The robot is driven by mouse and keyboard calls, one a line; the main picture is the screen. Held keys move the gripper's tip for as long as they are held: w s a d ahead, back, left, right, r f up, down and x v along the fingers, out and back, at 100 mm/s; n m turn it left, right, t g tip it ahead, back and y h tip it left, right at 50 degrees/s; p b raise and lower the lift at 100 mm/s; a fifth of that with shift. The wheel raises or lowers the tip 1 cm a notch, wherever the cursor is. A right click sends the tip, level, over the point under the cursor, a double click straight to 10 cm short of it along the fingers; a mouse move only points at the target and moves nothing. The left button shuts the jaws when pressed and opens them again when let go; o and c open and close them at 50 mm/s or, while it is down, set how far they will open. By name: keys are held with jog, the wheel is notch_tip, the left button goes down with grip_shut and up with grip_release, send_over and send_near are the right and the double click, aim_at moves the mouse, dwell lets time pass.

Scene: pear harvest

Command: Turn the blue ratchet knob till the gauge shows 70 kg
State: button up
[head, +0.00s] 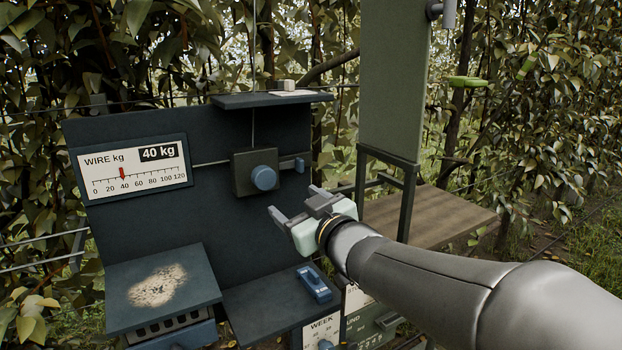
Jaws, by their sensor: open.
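The blue ratchet knob (264,178) sits on a dark square housing (243,188) in the middle of the upright dark panel. A wire runs from the housing left to the gauge (133,171). The gauge is headed WIRE kg, and its red pointer stands at 40 on a scale from 0 to 120. Its black readout says 40 kg. My gripper (290,204) is open and empty, in front of the panel, below and to the right of the knob. Its fingers appear apart from the knob.
A small shelf (272,99) juts out above the knob. A short blue lever (291,163) is right of the housing. Below are a shelf (256,314) with a blue device (314,283) and a tray (118,300) with pale grains. A tall green panel (393,80) stands right.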

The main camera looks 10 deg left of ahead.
aim_at(266, 179)
jog(key=x, duration=1.5)
jog(key=shift+a+p, duration=0.1)
jog(key=shift+p, duration=0.2)
jog(key=shift+c, duration=0.3)
jog(key=c, duration=0.9)
